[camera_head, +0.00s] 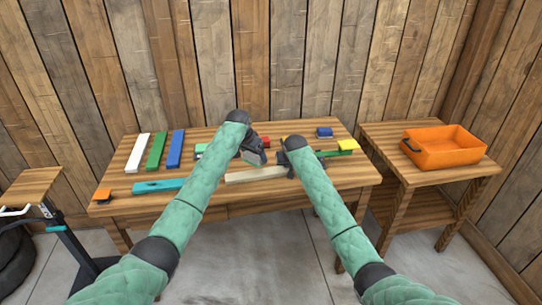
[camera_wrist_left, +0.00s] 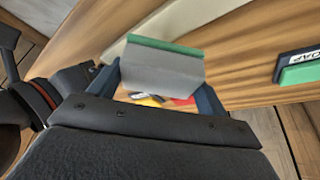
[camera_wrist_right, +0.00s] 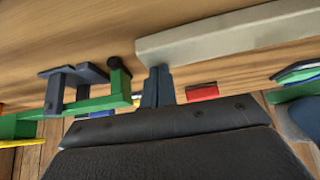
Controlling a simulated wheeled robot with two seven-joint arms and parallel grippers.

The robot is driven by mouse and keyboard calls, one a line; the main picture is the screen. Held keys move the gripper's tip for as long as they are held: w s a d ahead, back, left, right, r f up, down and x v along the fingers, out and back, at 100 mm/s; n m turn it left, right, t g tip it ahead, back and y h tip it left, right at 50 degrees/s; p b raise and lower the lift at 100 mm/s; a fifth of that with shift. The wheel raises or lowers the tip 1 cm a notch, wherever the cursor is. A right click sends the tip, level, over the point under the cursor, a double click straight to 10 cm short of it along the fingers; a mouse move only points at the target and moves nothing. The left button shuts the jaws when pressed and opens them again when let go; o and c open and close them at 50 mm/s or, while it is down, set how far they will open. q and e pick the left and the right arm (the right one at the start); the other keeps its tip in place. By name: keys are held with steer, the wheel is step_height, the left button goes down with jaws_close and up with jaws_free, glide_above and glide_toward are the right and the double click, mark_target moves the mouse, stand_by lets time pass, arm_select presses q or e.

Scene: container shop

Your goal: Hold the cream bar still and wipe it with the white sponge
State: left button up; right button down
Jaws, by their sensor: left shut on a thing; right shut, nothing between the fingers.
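The cream bar (camera_head: 255,175) lies near the middle of the table's front edge. It shows in the right wrist view (camera_wrist_right: 235,32) and partly in the left wrist view (camera_wrist_left: 116,50). My left gripper (camera_head: 256,151) is shut on a pale block with a green face, which I take for the white sponge (camera_wrist_left: 162,68). The sponge is just above or at the bar; I cannot tell if they touch. My right gripper (camera_wrist_right: 158,85) is shut and empty, its fingertips at the bar's right end, seeming to touch it.
White (camera_head: 138,152), green (camera_head: 156,151) and blue (camera_head: 175,148) bars lie at the left of the table. A teal bar (camera_head: 158,187) lies in front of them. A green clamp-like tool (camera_wrist_right: 100,104) lies close to my right gripper. An orange bin (camera_head: 445,148) stands on the side table.

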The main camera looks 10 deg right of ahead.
arm_select(q)
steer(key=shift+r+p, duration=0.55)
steer(key=shift+p, duration=0.1)
arm_select(e)
steer(key=shift+r, duration=0.5)
arm_select(q)
steer(key=shift+r+p, duration=2.6)
arm_select(e)
steer(key=shift+r, duration=3)
